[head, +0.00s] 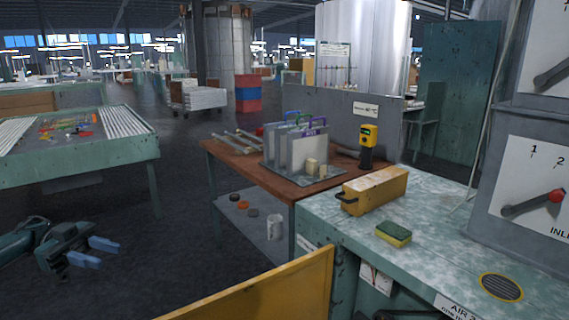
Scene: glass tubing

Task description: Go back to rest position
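My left gripper (107,253) is low at the left edge of the head view, over the dark floor. Its two blue fingers are spread apart with nothing between them, so it is open and empty. It touches no table or bench. My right gripper does not show in the head view.
A green table (155,148) with coloured pieces stands behind my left gripper. A brown-topped table (226,160) with a rack of upright panels is at centre. A mottled bench (440,217) at right holds a yellow box (375,190) and a sponge (394,234). A yellow panel (285,292) stands in front.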

